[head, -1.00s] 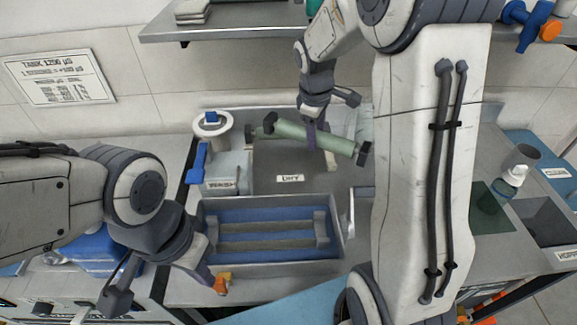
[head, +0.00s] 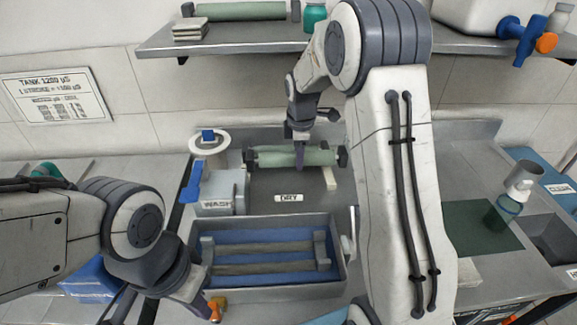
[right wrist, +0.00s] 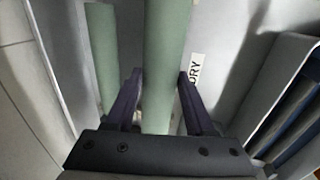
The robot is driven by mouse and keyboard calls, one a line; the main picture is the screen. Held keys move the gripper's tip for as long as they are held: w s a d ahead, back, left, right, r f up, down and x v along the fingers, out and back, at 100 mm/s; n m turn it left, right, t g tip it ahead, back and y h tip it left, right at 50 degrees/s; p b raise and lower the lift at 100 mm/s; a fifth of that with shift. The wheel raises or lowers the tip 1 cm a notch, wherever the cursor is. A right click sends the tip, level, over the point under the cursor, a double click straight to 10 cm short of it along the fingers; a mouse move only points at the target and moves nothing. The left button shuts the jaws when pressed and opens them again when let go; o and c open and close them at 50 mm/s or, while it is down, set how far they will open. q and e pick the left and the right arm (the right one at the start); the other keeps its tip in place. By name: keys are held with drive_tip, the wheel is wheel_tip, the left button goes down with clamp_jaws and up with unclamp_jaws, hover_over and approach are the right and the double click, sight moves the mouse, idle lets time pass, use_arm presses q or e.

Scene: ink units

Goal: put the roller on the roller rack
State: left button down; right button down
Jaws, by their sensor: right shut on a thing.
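The green roller (head: 270,157) with dark ends is in my right gripper (head: 300,163), level and crosswise above the grey DRY area. In the right wrist view the roller (right wrist: 166,60) runs between the two dark fingers (right wrist: 160,92), which are shut on it. A pale post (head: 330,178) stands under the roller's right end. It may be part of the roller rack; I cannot tell if the roller touches it. A second green strip (right wrist: 101,50) lies to the left in the wrist view. My left gripper (head: 205,305) is low at the front left; its jaw opening is unclear.
A grey tub (head: 265,294) with blue inside and two crossbars stands in front of the DRY label (head: 289,198). A WASH container (head: 222,190) is at left. A shelf (head: 240,38) above holds another green roller (head: 240,11). A bottle (head: 508,208) stands right.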

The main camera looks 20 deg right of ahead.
sight(289, 156)
drive_tip(key=shift+w+a+f, duration=0.45)
drive_tip(key=shift+w+a, duration=0.05)
drive_tip(key=shift+w, duration=0.15)
drive_tip(key=shift+w+a+f, duration=0.45)
drive_tip(key=shift+w+a, duration=0.05)
drive_tip(key=shift+w, duration=0.1)
drive_tip(key=shift+f+p, duration=0.45)
drive_tip(key=shift+f, duration=1.6)
drive_tip(key=shift+c, duration=1.3)
unclamp_jaws()
drive_tip(key=shift+f, duration=0.2)
drive_tip(key=shift+r, duration=0.15)
